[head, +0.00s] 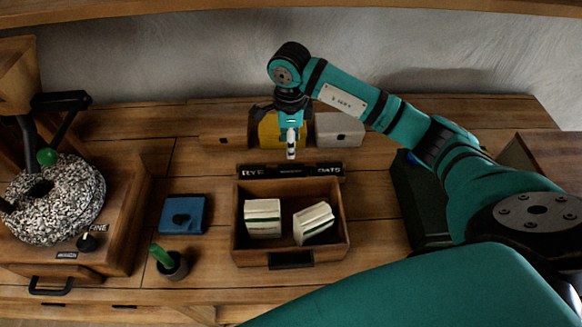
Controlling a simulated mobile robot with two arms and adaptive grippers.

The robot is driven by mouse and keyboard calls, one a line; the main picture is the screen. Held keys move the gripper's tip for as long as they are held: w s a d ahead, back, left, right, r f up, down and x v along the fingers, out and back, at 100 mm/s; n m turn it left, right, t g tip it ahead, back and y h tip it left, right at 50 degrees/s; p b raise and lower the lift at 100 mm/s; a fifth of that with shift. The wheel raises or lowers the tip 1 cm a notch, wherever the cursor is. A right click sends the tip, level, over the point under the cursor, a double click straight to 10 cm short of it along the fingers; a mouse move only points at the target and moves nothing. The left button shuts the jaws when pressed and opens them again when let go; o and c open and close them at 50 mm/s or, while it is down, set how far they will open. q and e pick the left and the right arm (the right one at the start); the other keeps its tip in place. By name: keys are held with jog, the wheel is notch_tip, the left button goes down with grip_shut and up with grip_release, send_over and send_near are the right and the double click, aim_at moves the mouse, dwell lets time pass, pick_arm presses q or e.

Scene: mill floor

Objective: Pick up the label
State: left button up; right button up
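A wooden tray (341,240) holds two bundles of white labels or cards. The left bundle (262,217) lies fairly straight and the right bundle (313,222) is turned at an angle. Black strips along the tray's back edge read RYE and OATS (290,171). My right gripper (291,156) points down just behind and above this back edge, apart from both bundles. Its fingers look close together, seen edge-on, so I cannot tell their opening or whether they hold anything thin. My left gripper is out of view.
A stone mill (60,200) stands at left, with a blue pad (184,214) and a small pot (173,266) beside it. Behind my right gripper are wooden, yellow (267,131) and pale boxes (340,130). A dark box (418,205) stands right of the tray.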

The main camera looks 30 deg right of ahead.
aim_at(291, 166)
notch_tip(291, 166, down, 3)
jog(key=shift+s+p, duration=0.1)
jog(key=shift+p, duration=0.45)
jog(key=f, duration=0.1)
jog(key=f+p, duration=0.2)
jog(key=shift+s+a+f, duration=0.1)
jog(key=shift+s+f, duration=0.2)
jog(key=shift+f, duration=0.55)
grip_shut()
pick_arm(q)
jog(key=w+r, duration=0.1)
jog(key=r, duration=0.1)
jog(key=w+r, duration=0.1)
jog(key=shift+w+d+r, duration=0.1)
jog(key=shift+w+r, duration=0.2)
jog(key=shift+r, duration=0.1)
